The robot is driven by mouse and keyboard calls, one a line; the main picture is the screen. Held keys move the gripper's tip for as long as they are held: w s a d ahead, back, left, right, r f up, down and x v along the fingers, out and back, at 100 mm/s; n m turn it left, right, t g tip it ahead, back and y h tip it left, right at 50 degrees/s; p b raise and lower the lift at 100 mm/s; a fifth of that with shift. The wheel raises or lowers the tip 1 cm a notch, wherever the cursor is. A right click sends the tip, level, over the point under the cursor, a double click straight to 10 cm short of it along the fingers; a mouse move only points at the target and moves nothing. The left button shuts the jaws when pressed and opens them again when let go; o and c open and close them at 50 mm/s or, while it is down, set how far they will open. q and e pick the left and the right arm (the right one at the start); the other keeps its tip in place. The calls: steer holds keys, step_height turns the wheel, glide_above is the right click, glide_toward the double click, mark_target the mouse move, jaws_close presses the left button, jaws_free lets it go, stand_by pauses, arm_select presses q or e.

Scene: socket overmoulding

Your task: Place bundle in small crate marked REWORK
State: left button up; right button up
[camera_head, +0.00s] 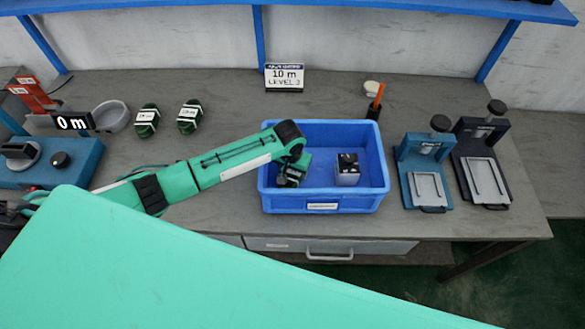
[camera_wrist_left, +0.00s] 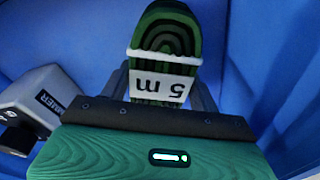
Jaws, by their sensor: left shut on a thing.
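My left gripper (camera_head: 290,179) reaches down inside the blue crate (camera_head: 350,203), at its left side. It is shut on a green-and-black coiled bundle (camera_wrist_left: 170,45) with a white band and a white "5 m" label, seen upside down in the left wrist view. In the head view the bundle is mostly hidden by the gripper. I cannot tell whether it touches the crate floor. The crate has a small white front label, too small to read. My right gripper is not in view.
A white-and-black box (camera_head: 347,170) sits in the crate, right of the gripper. A blue fixture (camera_head: 425,172) and a dark one (camera_head: 481,163) stand right of the crate.

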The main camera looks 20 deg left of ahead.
mark_target(291, 172)
arm_select(q)
steer(key=shift+f, duration=0.15)
steer(key=o, duration=1)
steer(key=r, duration=0.4)
steer(key=s+r+b, duration=0.1)
steer(key=r, duration=0.7)
steer(key=shift+s+r+b, duration=0.15)
steer(key=shift+s+b, duration=0.05)
steer(key=shift+b, duration=0.1)
